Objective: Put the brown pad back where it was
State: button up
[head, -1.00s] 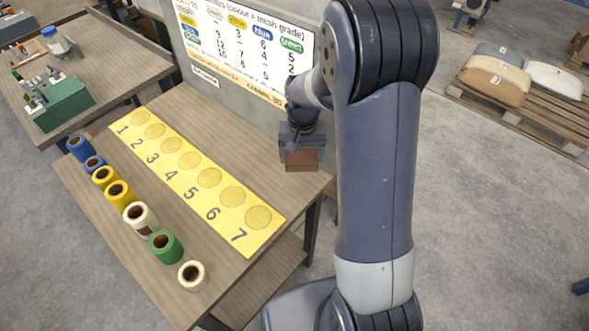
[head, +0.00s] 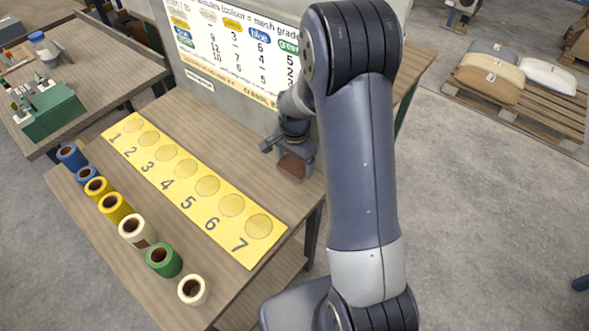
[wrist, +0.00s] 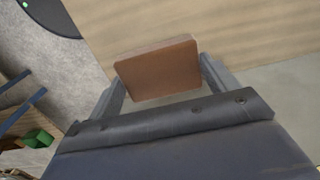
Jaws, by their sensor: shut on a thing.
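The brown pad (head: 292,167) is a small flat brown block. My gripper (head: 294,160) is shut on it near the back right of the wooden table, close to the upright board. In the wrist view the brown pad (wrist: 160,70) sits tilted between the two fingers of my gripper (wrist: 160,82), with wooden tabletop beyond it. I cannot tell whether the pad touches the table.
A yellow strip (head: 150,172) with numbered circles 1 to 7 lies along the table (head: 215,120). Several tape rolls stand left of it, among them a green roll (head: 163,260). A printed board (head: 235,50) stands behind. Tabletop between strip and gripper is clear.

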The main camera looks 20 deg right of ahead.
aim_at(295, 165)
jog(key=shift+f, duration=1.9)
jog(key=shift+f, duration=0.15)
jog(key=o, duration=0.8)
notch_tip(295, 165, up, 12)
jog(key=shift+r, duration=0.2)
